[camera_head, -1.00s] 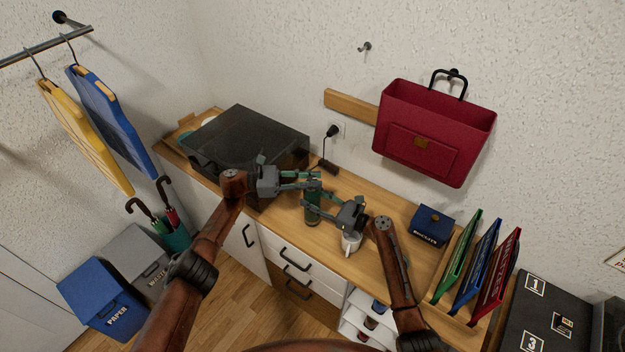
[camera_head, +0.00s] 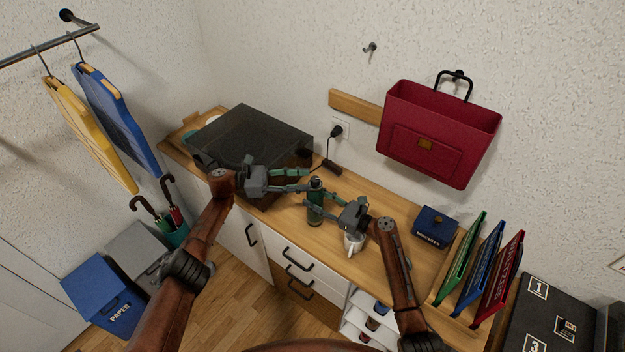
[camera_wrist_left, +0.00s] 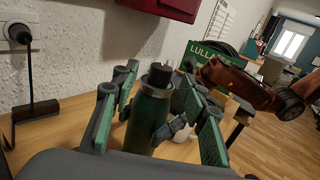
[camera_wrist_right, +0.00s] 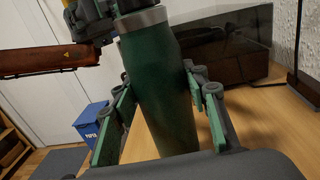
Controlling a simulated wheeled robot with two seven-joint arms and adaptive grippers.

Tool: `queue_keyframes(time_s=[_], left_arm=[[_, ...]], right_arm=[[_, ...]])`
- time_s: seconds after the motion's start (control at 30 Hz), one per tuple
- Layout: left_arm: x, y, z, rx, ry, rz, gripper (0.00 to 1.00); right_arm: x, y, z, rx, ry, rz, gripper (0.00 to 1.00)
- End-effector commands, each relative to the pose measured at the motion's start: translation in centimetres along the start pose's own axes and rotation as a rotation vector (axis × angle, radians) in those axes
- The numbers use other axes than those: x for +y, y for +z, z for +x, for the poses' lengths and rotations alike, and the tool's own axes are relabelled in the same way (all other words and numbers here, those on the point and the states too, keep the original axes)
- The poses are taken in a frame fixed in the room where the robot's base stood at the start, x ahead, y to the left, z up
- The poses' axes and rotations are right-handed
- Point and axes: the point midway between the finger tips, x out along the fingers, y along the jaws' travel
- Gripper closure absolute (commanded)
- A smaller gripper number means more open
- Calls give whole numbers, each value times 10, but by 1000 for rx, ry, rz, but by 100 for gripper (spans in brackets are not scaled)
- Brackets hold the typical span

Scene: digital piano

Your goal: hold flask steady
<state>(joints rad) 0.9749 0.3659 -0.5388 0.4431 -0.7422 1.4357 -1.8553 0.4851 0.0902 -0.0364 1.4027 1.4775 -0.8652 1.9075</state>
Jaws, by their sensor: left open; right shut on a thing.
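The green flask (camera_head: 315,212) with a dark cap stands upright on the wooden worktop (camera_head: 290,222). My right gripper (camera_head: 318,202) is shut on the flask's body from the right; in the right wrist view its fingers lie along both sides of the flask (camera_wrist_right: 160,95). My left gripper (camera_head: 306,180) is open, at the left of the flask near cap height. In the left wrist view the capped flask (camera_wrist_left: 148,118) shows between the open fingers, with visible gaps.
A white mug (camera_head: 354,243) stands close under my right gripper. A dark lidded box (camera_head: 250,140) is behind my left gripper, and a black plug and cable (camera_head: 335,133) are at the wall. A small blue box (camera_head: 433,227) stands to the right.

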Motion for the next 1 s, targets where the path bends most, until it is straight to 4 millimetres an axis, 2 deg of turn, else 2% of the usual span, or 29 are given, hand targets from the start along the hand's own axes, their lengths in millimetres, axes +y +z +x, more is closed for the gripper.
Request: queue_keyframes(time_s=[0.03,0.2,0.4,1.0], left_arm=[[1,-1,-13,2,4,0,59],[1,-1,-46,3,4,-1,59],[0,0,-68,1,2,0,59],[0,0,-73,0,1,0,59]], right_arm=[[-1,0,-1,1,-2,-1,100],[-1,0,-1,1,-3,-1,100],[-1,0,-1,1,-3,-2,100],[-1,0,-1,1,-3,-2,100]])
